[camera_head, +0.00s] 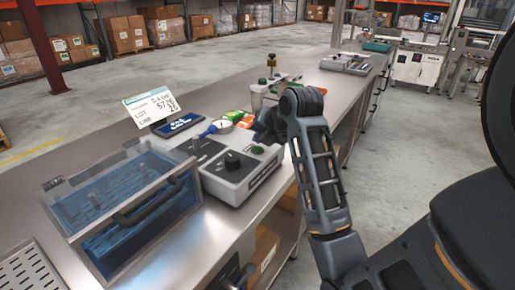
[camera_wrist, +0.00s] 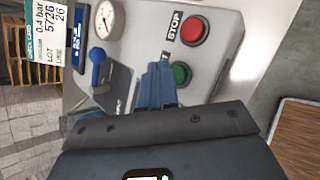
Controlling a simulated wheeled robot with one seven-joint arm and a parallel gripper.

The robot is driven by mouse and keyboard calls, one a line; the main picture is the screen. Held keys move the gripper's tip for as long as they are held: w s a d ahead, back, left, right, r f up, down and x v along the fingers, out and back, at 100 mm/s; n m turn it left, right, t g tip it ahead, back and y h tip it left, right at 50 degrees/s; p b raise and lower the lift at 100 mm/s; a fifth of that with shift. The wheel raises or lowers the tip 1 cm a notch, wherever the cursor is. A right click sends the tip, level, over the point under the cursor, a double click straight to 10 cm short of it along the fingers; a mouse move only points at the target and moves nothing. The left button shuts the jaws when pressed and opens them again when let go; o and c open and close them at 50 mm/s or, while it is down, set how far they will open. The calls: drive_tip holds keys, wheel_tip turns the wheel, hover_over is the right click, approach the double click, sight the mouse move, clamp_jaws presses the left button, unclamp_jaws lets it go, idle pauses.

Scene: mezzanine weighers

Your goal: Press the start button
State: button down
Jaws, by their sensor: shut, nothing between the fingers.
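The start button looks to be the round green button (camera_wrist: 180,73) on a light grey control panel (camera_wrist: 222,58). No start label is readable. A red button (camera_wrist: 193,31) beside a STOP label sits just above the green one in the wrist view. My gripper (camera_wrist: 160,68) is shut and empty, its blue-grey fingertips just left of the green button. I cannot tell whether they touch the panel. In the head view my gripper (camera_head: 266,128) is over the panel's far right part.
A blue lever (camera_wrist: 97,65) and a dial gauge (camera_wrist: 104,19) are left of my fingers. A black knob (camera_head: 232,160) is on the panel. A clear-lidded blue case (camera_head: 125,205) and a label card (camera_head: 152,107) stand to its left. The bench (camera_head: 185,225) is bare in front.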

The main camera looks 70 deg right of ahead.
sight(260, 149)
drive_tip(key=shift+f, duration=0.4)
drive_tip(key=shift+f+b, duration=0.3)
drive_tip(key=shift+f, duration=0.15)
idle(0.6)
idle(0.3)
drive_tip(key=shift+r+p, duration=0.85)
drive_tip(key=shift+r, duration=0.05)
drive_tip(key=shift+r, duration=0.1)
wheel_tip(260, 149, up, 5)
drive_tip(key=p, duration=0.4)
drive_tip(key=shift+p, duration=0.4)
